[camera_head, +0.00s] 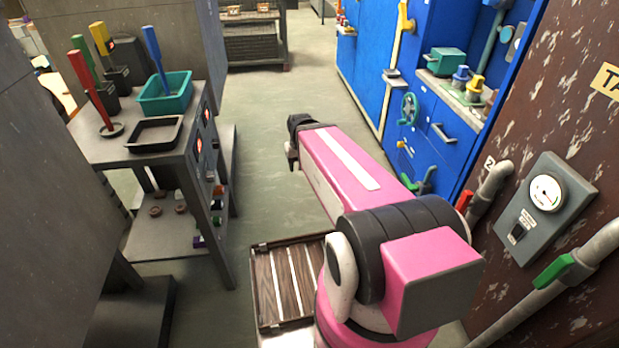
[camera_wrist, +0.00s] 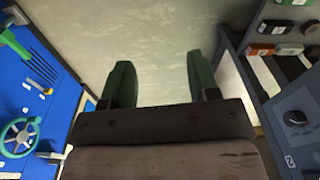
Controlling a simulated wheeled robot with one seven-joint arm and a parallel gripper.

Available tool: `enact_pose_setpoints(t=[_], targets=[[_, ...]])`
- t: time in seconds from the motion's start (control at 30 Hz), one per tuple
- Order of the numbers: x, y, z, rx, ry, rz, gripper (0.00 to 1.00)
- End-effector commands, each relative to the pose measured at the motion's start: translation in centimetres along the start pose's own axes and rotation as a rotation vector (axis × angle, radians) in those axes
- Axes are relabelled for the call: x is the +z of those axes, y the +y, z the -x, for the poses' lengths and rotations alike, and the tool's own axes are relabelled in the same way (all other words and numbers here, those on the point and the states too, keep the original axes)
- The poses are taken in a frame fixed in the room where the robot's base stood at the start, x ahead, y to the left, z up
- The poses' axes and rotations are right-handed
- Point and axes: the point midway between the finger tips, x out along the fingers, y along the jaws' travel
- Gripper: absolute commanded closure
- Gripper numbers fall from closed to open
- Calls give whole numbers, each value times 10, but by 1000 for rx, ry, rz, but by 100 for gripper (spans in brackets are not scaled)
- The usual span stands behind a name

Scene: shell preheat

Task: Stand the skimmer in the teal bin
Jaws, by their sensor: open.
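The teal bin (camera_head: 178,103) stands on the grey table at left, with a blue-handled tool (camera_head: 154,50) upright and slightly tilted in it. A red-handled tool (camera_head: 90,88) stands tilted in a low round dark base. A green-handled tool (camera_head: 83,58) and a yellow-handled tool (camera_head: 100,40) stand in separate dark pots. The tool heads are hidden or too small, so I cannot tell which one is the skimmer. My gripper (camera_head: 292,155) is well right of the table over the aisle. In the wrist view, its green fingers (camera_wrist: 158,62) are wide apart with only floor between them.
A black tray (camera_head: 154,135) sits at the front of the grey table (camera_head: 100,155), whose lower shelf holds small items. Blue cabinets (camera_head: 365,60) and a rusty panel with a gauge box (camera_head: 540,205) line the right.

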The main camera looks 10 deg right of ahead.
Motion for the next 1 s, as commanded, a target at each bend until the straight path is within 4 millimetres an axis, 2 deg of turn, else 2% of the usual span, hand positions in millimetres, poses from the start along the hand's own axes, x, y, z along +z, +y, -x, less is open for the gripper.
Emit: enact_pose_setpoints(t=[0.03, 0.1, 0.23, 0.8, 0.83, 0.87, 1.0], targets=[[17, 8, -9, 4, -19, -18, 45], [29, 16, -18, 9, -36, -35, 45], [42, 23, -27, 14, -54, -54, 45], [44, 24, -28, 14, -57, -57, 45], [44, 24, -28, 14, -57, -57, 48], [44, 24, -28, 14, -57, -57, 57], [44, 24, -28, 14, -57, -57, 57]])
